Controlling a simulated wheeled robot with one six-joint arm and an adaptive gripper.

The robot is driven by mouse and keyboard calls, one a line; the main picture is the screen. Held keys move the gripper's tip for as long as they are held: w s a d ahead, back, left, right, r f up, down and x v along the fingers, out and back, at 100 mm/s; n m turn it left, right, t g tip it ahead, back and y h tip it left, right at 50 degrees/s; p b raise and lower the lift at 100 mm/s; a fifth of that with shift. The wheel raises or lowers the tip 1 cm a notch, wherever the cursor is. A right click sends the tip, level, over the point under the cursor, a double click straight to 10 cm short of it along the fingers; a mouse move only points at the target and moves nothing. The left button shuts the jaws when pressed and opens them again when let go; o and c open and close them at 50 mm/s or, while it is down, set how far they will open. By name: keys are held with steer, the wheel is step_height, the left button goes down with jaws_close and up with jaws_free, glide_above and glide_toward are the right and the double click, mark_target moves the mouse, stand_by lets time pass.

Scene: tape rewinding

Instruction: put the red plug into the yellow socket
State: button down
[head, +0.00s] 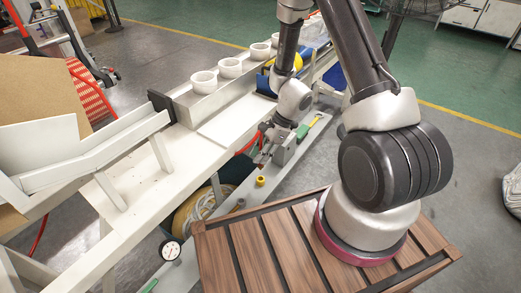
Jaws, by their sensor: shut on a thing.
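My gripper (264,155) is left of the picture's centre, low beside the white bench, and points down. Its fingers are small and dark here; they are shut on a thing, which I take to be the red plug. A red strip (247,146), like a cable, shows just left of the fingers; the plug's own body is mostly hidden. The small yellow socket (260,181) stands upright on the narrow lower ledge, just below the fingertips in the picture. A gap shows between gripper and socket.
The white bench (118,228) runs diagonally along the left, with several white rings (230,68) on its raised block. A round gauge (170,250) and a coiled hose (199,207) are low beside it. A green-handled thing (302,132) lies on the ledge, right of my gripper.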

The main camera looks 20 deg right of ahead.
mark_target(261, 167)
steer(key=shift+f, duration=2.2)
steer(key=shift+f, duration=1.35)
steer(key=c, duration=1.2)
jaws_free()
steer(key=shift+r, duration=0.1)
steer(key=v, duration=1.2)
